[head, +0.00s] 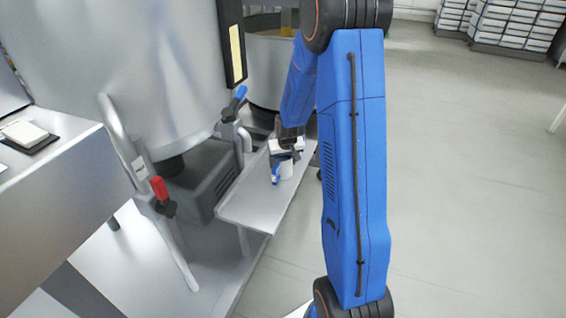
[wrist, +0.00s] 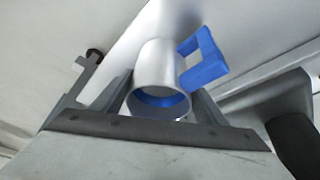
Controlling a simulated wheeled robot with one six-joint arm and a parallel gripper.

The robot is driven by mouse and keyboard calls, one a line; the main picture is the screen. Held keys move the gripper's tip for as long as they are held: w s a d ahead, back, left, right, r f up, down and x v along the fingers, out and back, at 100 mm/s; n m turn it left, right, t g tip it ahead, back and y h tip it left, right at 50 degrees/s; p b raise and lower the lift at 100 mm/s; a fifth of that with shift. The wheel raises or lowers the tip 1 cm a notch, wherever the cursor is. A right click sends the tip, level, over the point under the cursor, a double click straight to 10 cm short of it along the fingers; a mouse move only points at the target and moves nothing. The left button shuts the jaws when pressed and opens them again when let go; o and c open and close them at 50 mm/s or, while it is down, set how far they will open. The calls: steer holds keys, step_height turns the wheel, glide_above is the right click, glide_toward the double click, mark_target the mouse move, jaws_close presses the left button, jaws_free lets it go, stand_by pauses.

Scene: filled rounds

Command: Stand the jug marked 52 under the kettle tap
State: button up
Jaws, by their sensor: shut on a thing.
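The jug (head: 286,169) is pale with a blue handle, seen small in the head view at the steel shelf. In the wrist view the jug (wrist: 158,60) shows its round open mouth, blue inside, and its blue handle to the upper right. My gripper (head: 287,147) is shut on the jug, with one finger on each side of it. The kettle tap (head: 230,128) with a blue lever is left of the jug, against the large steel kettle (head: 120,60). I cannot see the number on the jug, nor tell whether its base touches the shelf.
The steel shelf (head: 248,207) runs below the tap and jug. A grey box (head: 200,180) and a pipe with a red handle (head: 158,187) stand left of it. In the wrist view a grey part with a dark end (wrist: 292,140) is close on the right. Open floor lies right.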

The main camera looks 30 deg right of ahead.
steer(key=shift+f, duration=0.15)
steer(key=o, duration=1.3)
steer(key=shift+c, duration=0.2)
